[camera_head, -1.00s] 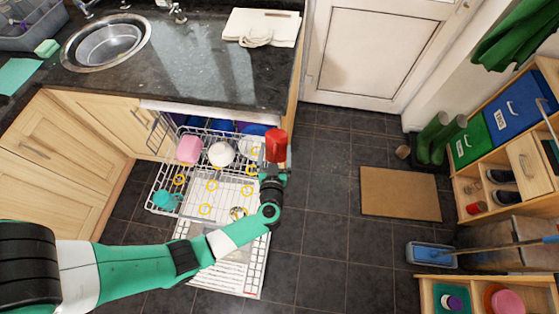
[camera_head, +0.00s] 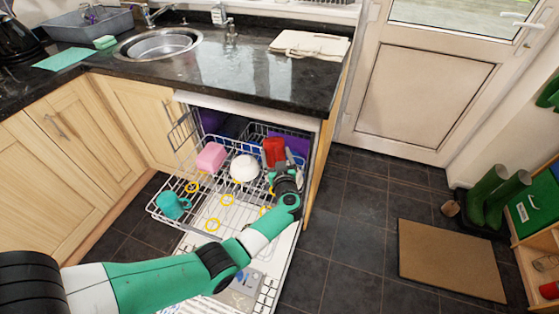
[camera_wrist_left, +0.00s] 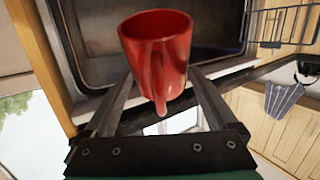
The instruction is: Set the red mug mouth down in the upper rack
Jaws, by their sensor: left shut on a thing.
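The red mug (camera_head: 274,151) is held at the right side of the dishwasher opening, over or at the back right of the pulled-out upper rack (camera_head: 160,215). My left gripper (camera_head: 284,170) is shut on the mug. In the left wrist view the red mug (camera_wrist_left: 157,55) sits between the two fingers of the left gripper (camera_wrist_left: 158,100), with its handle towards the camera and part of its rim showing. I cannot tell whether it touches the rack. My right gripper is not in view.
The rack holds a pink mug (camera_head: 211,157), a white bowl (camera_head: 244,168), a teal mug (camera_head: 172,206) and several yellow rings (camera_head: 213,224). A purple item (camera_head: 290,145) is behind the red mug. The granite worktop (camera_head: 230,75) overhangs the opening.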

